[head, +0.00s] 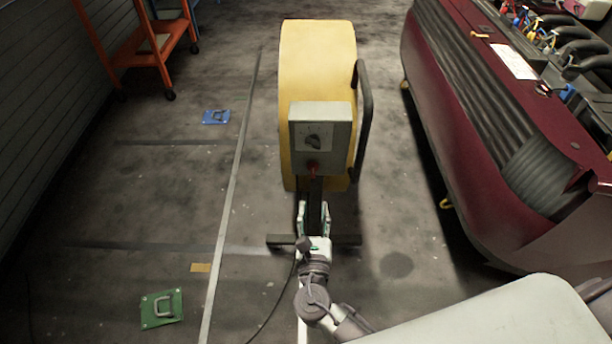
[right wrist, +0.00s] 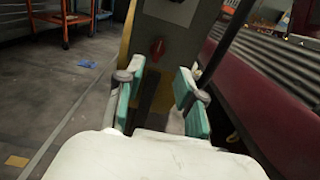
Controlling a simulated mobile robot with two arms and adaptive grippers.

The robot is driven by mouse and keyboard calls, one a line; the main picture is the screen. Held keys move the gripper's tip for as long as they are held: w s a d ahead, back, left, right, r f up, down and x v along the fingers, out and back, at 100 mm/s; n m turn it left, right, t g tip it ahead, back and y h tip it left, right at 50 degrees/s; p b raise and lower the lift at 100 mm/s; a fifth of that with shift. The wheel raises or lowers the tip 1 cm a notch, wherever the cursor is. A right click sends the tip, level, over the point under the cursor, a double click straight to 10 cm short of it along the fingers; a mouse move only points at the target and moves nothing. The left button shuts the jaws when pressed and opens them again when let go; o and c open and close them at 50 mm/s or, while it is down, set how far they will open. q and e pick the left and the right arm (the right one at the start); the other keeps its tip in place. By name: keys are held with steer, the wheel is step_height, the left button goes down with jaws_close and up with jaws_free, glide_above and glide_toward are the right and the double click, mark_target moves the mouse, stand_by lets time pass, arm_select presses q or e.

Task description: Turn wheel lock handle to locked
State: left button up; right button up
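A yellow wheel-shaped unit (head: 318,55) stands upright on the floor, with a grey control box (head: 340,115) on its near side. The box has a dark dial on its face and a small red handle (head: 313,168) at its lower edge. The red handle also shows in the right wrist view (right wrist: 157,47), above the space between my fingers. My right gripper (head: 313,214) is below and in front of the handle, apart from it. In the right wrist view its green-padded fingers (right wrist: 163,95) are spread and empty. My left gripper is not in view.
A black bar handle (head: 364,120) is on the unit's right side. A dark red vehicle-like body (head: 500,130) stands to the right. An orange cart (head: 140,50) is at the back left.

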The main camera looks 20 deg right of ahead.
mark_target(313, 171)
steer(key=x, duration=1.2)
steer(key=shift+f, duration=0.1)
jaws_close()
